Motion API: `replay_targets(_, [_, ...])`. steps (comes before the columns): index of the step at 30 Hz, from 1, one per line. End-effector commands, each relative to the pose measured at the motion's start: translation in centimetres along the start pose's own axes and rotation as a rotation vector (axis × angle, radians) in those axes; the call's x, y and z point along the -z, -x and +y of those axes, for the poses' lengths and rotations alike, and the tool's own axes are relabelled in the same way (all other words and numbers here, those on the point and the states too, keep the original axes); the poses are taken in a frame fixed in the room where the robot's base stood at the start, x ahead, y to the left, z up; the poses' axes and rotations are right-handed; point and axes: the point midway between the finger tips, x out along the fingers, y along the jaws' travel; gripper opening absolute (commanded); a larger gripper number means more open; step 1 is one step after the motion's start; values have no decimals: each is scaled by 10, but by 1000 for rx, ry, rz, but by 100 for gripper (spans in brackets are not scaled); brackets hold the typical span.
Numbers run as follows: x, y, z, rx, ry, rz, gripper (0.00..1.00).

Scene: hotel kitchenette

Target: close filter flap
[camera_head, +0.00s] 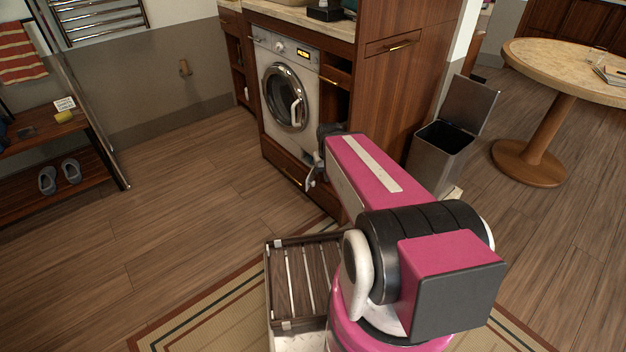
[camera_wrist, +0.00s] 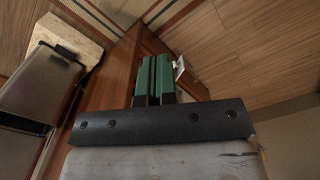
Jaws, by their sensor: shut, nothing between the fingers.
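The washing machine (camera_head: 285,90) stands under the counter with its round door shut. The filter flap is at its lower right, partly hidden behind my arm. A small pale piece (camera_head: 312,178) shows there beside my wrist; I cannot tell for sure whether it is the flap. In the wrist view a small white piece (camera_wrist: 180,66) sticks out just right of my fingers and may be the flap's edge. My gripper (camera_wrist: 153,66) has its green fingers shut together with nothing between them. I cannot tell whether they touch the white piece.
A wooden drawer (camera_head: 285,167) lies below the washer. An open-lidded bin (camera_head: 440,143) stands to the right, also at left in the wrist view (camera_wrist: 38,83). A round table (camera_head: 540,150) is far right. A shoe rack (camera_head: 60,195) is far left.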

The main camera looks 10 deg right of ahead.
Motion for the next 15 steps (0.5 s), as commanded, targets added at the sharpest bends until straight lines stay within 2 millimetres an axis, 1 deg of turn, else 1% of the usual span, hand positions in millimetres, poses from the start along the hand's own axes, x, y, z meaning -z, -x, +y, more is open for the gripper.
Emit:
replay_targets(2, [6, -6, 0, 15, -3, 9, 0])
replay_targets(5, [26, -26, 0, 66, -17, 48, 0])
replay_targets(8, [57, -58, 2, 147, -51, 119, 0])
replay_targets(9, [71, -73, 4, 182, -70, 154, 0])
replay_targets(10, [81, -84, 6, 207, -88, 184, 0])
replay_targets(12, [103, -110, 12, 257, -133, 251, 0])
replay_targets(14, [120, -131, 21, 292, -179, 309, 0])
replay_targets(15, [130, -145, 26, 309, -210, 345, 0])
